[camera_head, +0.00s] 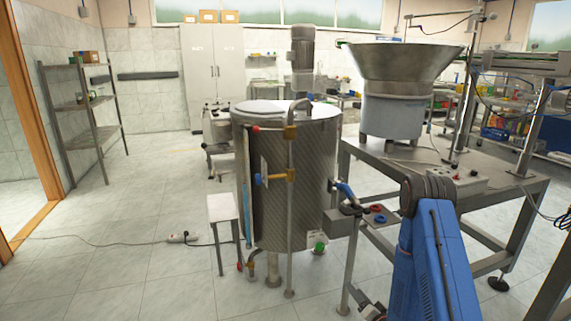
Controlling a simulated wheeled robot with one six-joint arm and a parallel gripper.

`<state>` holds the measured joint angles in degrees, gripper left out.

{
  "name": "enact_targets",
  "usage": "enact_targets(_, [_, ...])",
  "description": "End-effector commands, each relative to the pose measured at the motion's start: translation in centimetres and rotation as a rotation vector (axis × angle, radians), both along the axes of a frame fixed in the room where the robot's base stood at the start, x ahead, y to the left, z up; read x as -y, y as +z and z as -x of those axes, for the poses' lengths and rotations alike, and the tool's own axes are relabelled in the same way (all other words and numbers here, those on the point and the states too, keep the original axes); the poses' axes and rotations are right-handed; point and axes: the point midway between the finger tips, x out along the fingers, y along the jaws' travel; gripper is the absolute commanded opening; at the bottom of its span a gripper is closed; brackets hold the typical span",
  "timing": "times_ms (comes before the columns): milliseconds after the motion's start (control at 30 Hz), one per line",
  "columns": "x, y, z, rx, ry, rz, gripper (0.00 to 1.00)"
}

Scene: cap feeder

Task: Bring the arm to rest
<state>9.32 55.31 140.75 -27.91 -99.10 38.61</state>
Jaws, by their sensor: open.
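My blue arm (443,262) rises from the bottom edge at the right, with its dark elbow joint (428,190) at the top. A second blue link comes back down beside it, and a small blue and dark part of the arm shows at the bottom edge. My gripper is not visible; the frame's lower edge cuts off the arm's end. The arm stands in front of the metal table (487,203) in the picture.
A steel tank (305,180) with pipes stands left of the arm. A small stand with a red ring (376,208) and a blue ring (380,219) is close by. A feeder bowl (405,62) tops the table. A cable (110,243) crosses the open floor at left.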

Motion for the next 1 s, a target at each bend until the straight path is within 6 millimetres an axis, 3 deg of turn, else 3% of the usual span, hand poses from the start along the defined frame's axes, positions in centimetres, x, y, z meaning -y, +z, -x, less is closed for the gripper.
enact_targets(533, [0.8,8.4,-2.8,-0.129,-0.003,0.306,0.56])
enact_targets(767, [1.6,12.6,-2.4,-0.198,-0.016,0.428,0.56])
enact_targets(1000, [2.5,17.0,-0.8,-0.276,-0.030,0.538,0.56])
